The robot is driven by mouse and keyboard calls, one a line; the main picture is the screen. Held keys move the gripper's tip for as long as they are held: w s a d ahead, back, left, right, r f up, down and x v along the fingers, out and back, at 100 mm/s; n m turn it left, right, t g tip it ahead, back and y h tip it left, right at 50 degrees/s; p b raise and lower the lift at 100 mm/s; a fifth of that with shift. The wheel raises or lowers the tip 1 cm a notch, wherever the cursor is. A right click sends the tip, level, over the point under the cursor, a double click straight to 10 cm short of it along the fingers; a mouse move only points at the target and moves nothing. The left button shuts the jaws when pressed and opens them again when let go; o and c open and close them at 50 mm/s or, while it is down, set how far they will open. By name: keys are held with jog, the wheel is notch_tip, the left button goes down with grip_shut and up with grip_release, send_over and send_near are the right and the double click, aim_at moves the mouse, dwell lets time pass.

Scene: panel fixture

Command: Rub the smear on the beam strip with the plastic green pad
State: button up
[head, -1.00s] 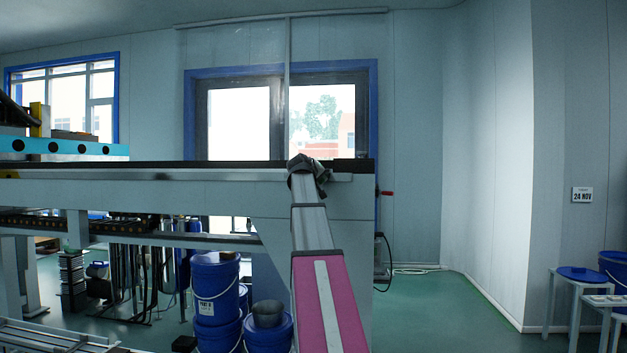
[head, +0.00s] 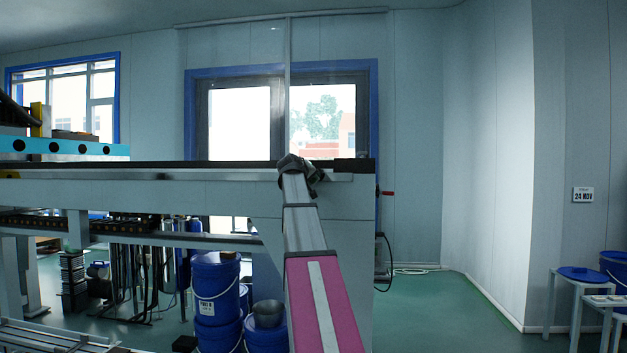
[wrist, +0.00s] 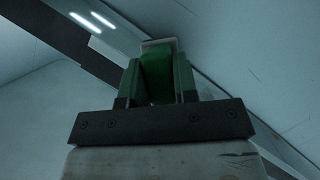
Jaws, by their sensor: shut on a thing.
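My gripper (wrist: 157,64) is shut on the green pad (wrist: 156,82), which sits between its two fingers in the wrist view. A pale block-like edge shows at the far end of the pad. A dark diagonal strip (wrist: 100,68) runs behind the fingers; I cannot tell whether it is the beam strip or whether the pad touches it. In the head view my gripper (head: 299,170) is a small dark shape at the beam (head: 150,193), near its right end, and the pad cannot be made out there. I cannot make out a smear in either view.
A dark rail (head: 130,165) runs along the beam's top. Blue buckets (head: 216,285) stand below it, left of my arm. A red-handled part (head: 385,193) sticks out at the beam's right end. The green floor (head: 430,310) to the right is clear up to the white stools (head: 577,282).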

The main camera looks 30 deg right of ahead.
jog(key=w+a, duration=0.6)
jog(key=a, duration=0.2)
jog(key=shift+w+a, duration=0.25)
jog(key=shift+a, duration=0.15)
dwell(0.8)
jog(key=s+a, duration=0.3)
jog(key=s, duration=0.2)
jog(key=shift+a, duration=0.2)
dwell(0.5)
jog(key=shift+s, duration=0.1)
jog(key=shift+s+a, duration=0.4)
jog(key=shift+s, duration=0.2)
jog(key=shift+s+a, duration=0.4)
jog(key=shift+s, duration=0.2)
